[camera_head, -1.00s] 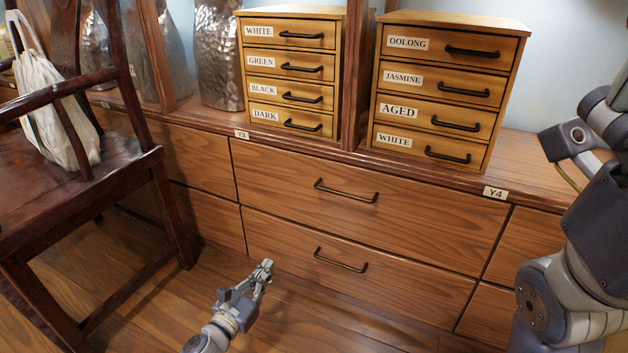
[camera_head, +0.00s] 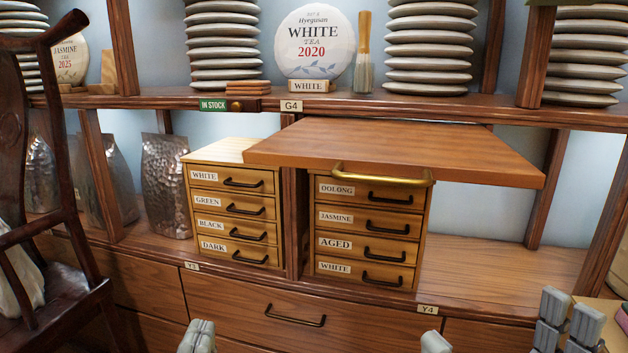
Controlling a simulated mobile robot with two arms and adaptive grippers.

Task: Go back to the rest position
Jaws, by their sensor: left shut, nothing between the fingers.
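My left gripper (camera_head: 198,337) shows at the bottom edge, left of centre. Only its grey fingertips are in view, close together and empty, in front of the lower drawer front. The rest of that arm is below the picture. More grey parts of mine show at the bottom right, one small piece low in the middle and two upright finger-like pieces farther right. I cannot tell whether these form an open right gripper.
A wooden panel (camera_head: 420,148) with a brass handle (camera_head: 375,180) juts forward above the right tea cabinet (camera_head: 366,236). The left tea cabinet (camera_head: 232,215) has its drawers shut. A dark chair (camera_head: 62,245) stands at far left. The upper shelf (camera_head: 400,104) holds stacked cakes.

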